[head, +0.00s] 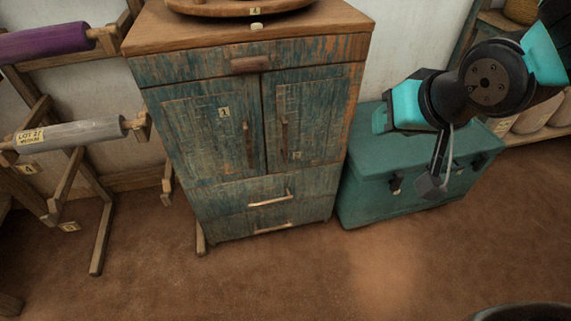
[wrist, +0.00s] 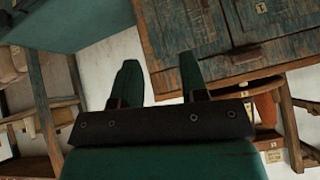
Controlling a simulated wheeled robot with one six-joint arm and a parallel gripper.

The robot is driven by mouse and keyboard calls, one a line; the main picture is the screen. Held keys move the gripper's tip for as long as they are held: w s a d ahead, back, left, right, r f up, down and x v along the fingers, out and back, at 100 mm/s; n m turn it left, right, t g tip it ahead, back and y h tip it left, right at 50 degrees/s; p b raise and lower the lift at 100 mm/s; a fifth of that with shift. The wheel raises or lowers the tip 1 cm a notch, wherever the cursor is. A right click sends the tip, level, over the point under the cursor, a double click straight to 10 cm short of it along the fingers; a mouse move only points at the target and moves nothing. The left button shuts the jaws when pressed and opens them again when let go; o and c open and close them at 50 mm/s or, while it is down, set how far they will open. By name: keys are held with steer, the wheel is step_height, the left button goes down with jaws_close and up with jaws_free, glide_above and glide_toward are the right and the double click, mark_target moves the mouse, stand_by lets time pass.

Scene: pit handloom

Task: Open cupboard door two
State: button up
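Cupboard door two (head: 325,108) is the right door of the weathered blue-green wooden cupboard, with a small "2" tag low on it. It appears closed. Its upright wooden handle (head: 284,139) is near its left edge, beside door one (head: 206,135). In the head view my gripper (head: 380,118) is right of the cupboard, apart from the door, above the teal chest. In the wrist view, my two green fingers (wrist: 159,82) stand apart with nothing between them. The cupboard shows upside down there, with part of door two (wrist: 185,27) beyond the fingers.
The teal chest (head: 412,198) stands right of the cupboard. A drawer (head: 247,66) is above the doors, and two lower drawers are below. A round wooden tray (head: 238,9) rests on top. A rack with yarn rollers (head: 72,131) stands left.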

steer(key=w+a+f+t+b, duration=0.1)
steer(key=w+f+t+b, duration=0.2)
steer(key=f+b, duration=0.4)
steer(key=w+a+f+t+b, duration=0.1)
steer(key=w+f+t+b, duration=0.15)
steer(key=f+b, duration=0.45)
steer(key=n+t+y+b, duration=0.35)
steer(key=y+b, duration=0.25)
steer(key=b, duration=0.6)
glide_toward(286, 138)
steer(key=shift+n, duration=0.35)
steer(key=p+x, duration=0.1)
steer(key=p, duration=0.2)
steer(key=p+x, duration=0.2)
steer(key=p, duration=0.1)
steer(key=p+x, duration=0.2)
steer(key=shift+w+d+r+p, duration=0.1)
steer(key=shift+d+r+p, duration=0.05)
steer(key=shift+r+p, duration=0.25)
steer(key=x, duration=0.2)
steer(key=f+x, duration=0.1)
steer(key=x, duration=0.1)
steer(key=shift+w, duration=0.1)
steer(key=shift+x, duration=0.8)
jaws_close()
